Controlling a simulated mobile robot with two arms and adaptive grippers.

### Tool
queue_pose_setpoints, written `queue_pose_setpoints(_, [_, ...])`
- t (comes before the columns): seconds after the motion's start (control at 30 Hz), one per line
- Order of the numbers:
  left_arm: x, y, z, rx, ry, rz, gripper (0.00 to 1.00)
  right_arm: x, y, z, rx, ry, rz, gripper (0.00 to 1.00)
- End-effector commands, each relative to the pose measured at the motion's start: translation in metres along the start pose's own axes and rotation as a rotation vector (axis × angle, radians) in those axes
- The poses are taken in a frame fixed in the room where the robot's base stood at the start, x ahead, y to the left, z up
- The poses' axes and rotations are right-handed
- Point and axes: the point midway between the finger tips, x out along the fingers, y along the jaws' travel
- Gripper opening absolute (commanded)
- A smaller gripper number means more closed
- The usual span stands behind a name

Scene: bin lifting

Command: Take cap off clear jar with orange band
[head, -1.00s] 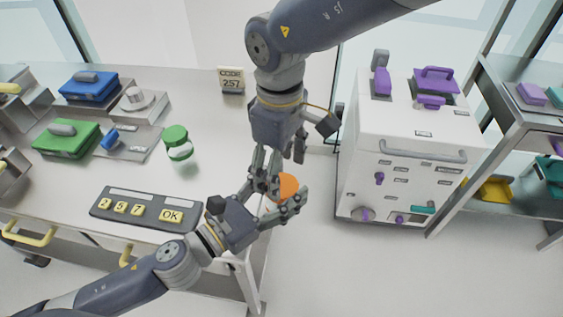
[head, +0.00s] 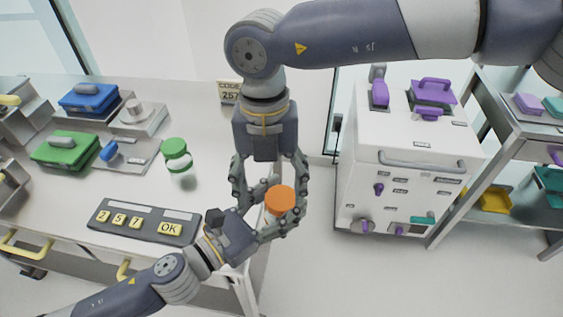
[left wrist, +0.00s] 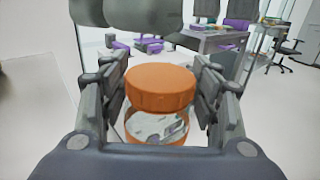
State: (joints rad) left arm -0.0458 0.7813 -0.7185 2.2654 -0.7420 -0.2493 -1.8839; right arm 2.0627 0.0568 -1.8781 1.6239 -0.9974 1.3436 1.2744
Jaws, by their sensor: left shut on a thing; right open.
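The clear jar with the orange band (left wrist: 155,128) is upright in my left gripper (left wrist: 162,100), with its orange cap (left wrist: 160,86) still on top. In the head view the orange cap (head: 280,199) shows, and my left gripper (head: 262,218) is shut around the jar below it. The jar body is mostly hidden there by the fingers. My right gripper (head: 270,190) comes from above, with its fingers spread open around the cap. I cannot tell whether the fingers touch the cap.
A jar with a green cap (head: 177,155) stands on the table behind. A keypad (head: 140,222), a green box (head: 65,148) and a blue box (head: 89,97) are on the table. A white cabinet (head: 405,170) stands to the right. Open floor lies below the jar.

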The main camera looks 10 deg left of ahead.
Motion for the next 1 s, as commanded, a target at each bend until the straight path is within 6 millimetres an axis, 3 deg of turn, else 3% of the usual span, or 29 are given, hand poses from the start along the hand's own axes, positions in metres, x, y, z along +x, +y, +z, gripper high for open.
queue_pose_setpoints(0.3, [0.000, 0.000, 0.001, 0.000, -0.002, 0.000, 0.00, -0.015, -0.013, 0.021, -0.484, -0.063, 0.005, 0.68])
queue_pose_setpoints(0.57, [0.000, 0.000, 0.001, 0.001, -0.002, 0.000, 0.00, -0.017, -0.019, 0.029, -0.620, -0.086, -0.004, 0.68])
queue_pose_setpoints(1.0, [0.000, 0.000, 0.001, 0.000, -0.002, 0.000, 0.00, 0.043, -0.018, 0.034, -0.624, -0.085, -0.006, 0.68])
